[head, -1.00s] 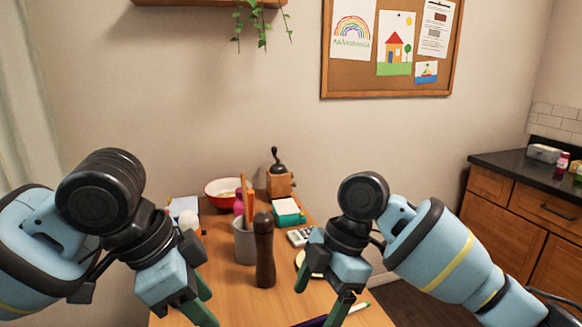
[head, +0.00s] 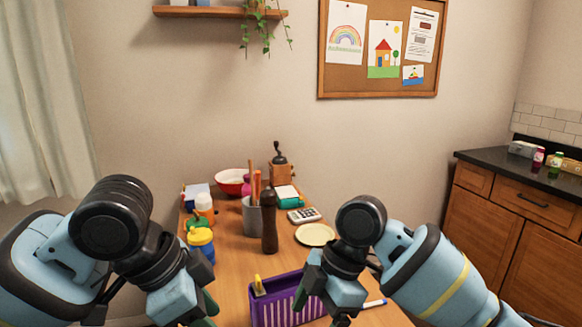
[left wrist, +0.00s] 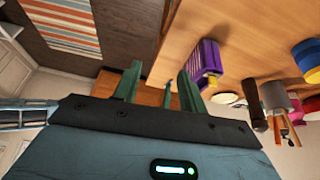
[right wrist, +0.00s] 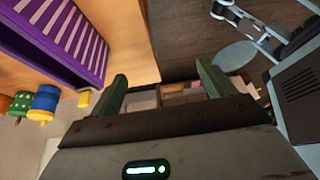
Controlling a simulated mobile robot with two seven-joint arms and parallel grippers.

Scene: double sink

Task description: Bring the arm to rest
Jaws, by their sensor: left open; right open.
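My left gripper shows at the lower left of the head view (head: 203,306), over the near left part of the wooden table, and its two green fingers stand apart in the left wrist view (left wrist: 158,86). It is open with nothing between the fingers. My right gripper (head: 320,304) is in front of the purple slotted basket (head: 275,306) in the head view and hides its right part. In the right wrist view its fingers (right wrist: 164,88) are spread and empty, with the purple basket off to the upper left.
The wooden table (head: 228,268) holds a dark pepper mill (head: 269,225), a grey utensil cup (head: 251,217), a yellow-and-blue jar (head: 201,243), a cream plate (head: 314,235), a calculator (head: 304,215) and a red bowl (head: 230,184). A dark counter (head: 500,163) stands at the right.

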